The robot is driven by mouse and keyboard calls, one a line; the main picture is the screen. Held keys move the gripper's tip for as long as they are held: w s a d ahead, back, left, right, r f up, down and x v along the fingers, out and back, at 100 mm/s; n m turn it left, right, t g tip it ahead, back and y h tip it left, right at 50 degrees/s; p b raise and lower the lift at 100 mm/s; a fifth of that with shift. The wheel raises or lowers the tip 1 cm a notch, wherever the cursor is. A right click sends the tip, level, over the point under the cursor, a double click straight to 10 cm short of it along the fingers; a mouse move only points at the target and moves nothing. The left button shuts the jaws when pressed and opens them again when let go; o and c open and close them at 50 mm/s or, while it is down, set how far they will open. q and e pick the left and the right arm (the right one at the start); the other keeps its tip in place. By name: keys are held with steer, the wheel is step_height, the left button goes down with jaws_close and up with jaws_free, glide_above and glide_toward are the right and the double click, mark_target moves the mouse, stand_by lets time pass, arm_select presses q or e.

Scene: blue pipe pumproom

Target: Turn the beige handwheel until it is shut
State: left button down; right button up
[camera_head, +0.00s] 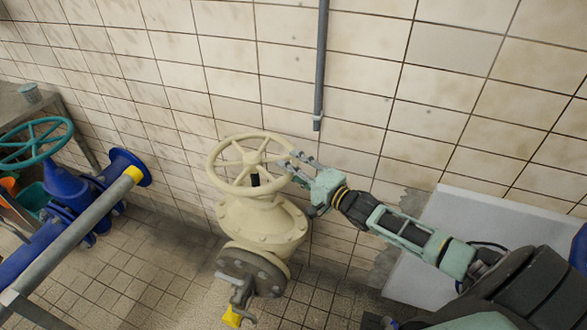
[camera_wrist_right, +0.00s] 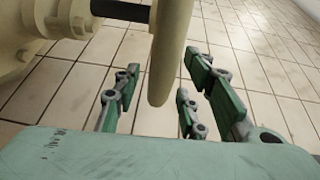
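The beige handwheel (camera_head: 252,157) sits on top of a beige valve body (camera_head: 262,222), in front of the tiled wall. My right gripper (camera_head: 294,167) reaches the right side of its rim from the right. In the right wrist view the rim (camera_wrist_right: 170,55) passes between the spread green fingers of this gripper (camera_wrist_right: 168,88). Gaps show on both sides of the rim, so the gripper looks open around it, not clamped. A dark stem (camera_wrist_right: 122,10) shows beside the rim. My left gripper is not in view.
A teal handwheel (camera_head: 35,140) and blue pipework (camera_head: 85,200) stand at the left, with a grey pipe (camera_head: 80,235) in front. A thin grey pipe (camera_head: 320,60) runs down the wall above the valve. A pale panel (camera_head: 470,225) is at the right.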

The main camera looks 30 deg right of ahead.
jaws_close()
stand_by(0.6)
